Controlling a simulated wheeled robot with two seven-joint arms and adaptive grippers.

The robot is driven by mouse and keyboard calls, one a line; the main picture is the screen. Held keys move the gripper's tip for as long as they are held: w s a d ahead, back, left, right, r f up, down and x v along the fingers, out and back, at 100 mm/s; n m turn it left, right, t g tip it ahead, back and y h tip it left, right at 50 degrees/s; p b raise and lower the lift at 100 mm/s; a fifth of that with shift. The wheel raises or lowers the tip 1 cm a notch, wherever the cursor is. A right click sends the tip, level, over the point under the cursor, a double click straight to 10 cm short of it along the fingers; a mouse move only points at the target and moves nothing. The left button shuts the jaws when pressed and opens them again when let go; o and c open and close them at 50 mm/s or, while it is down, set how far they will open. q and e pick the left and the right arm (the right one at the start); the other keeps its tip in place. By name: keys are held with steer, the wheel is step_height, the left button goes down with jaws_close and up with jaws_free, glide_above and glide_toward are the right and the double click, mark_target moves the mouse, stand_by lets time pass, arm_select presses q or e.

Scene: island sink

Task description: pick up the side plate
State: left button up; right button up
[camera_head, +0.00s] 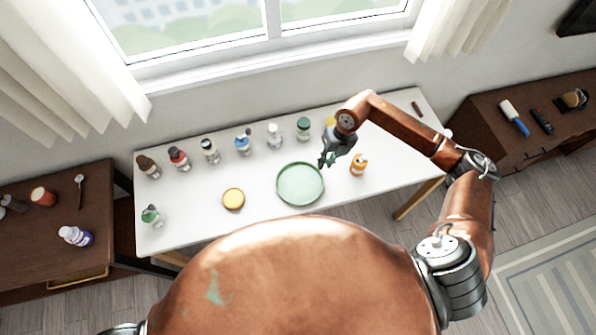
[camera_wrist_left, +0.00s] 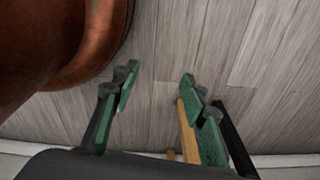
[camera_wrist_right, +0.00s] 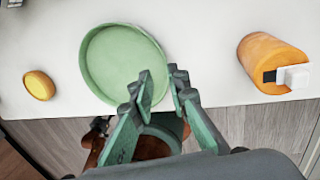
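A round pale green plate (camera_head: 300,184) with a raised rim lies flat on the white table. In the right wrist view the plate (camera_wrist_right: 118,62) is just beyond my fingertips, its near right rim close to them. My right gripper (camera_head: 327,160) is at the plate's upper right edge in the head view. The right wrist view shows its fingers (camera_wrist_right: 161,84) partly open with nothing between them; whether they touch the rim I cannot tell. My left gripper (camera_wrist_left: 158,80) is open and empty over the floor; the head view does not show it.
The white table (camera_head: 260,160) has several bottles along its back. A small yellow round dish (camera_head: 233,199) is left of the plate; an orange bottle (camera_head: 359,164) is to its right. Brown cabinets (camera_head: 60,215) stand on both sides. The space between plate and dish is clear.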

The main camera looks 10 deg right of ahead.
mark_target(321, 175)
steer(key=shift+w+a+f, duration=0.15)
steer(key=shift+w+f, duration=0.35)
steer(key=shift+f, duration=0.15)
steer(key=f, duration=0.1)
steer(key=s+f, duration=0.1)
steer(key=shift+a+f+p, duration=0.1)
steer(key=shift+f+p, duration=0.2)
steer(key=shift+f, duration=0.1)
steer(key=x, duration=0.3)
steer(key=shift+s+f, duration=0.15)
steer(key=shift+f, duration=0.15)
steer(key=c, duration=0.3)
arm_select(q)
steer(key=shift+s+a+r, duration=0.1)
steer(key=shift+s+r, duration=0.1)
steer(key=shift+s, duration=0.25)
steer(key=shift+s+r, duration=0.2)
steer(key=shift+s, duration=0.25)
arm_select(e)
jaws_close()
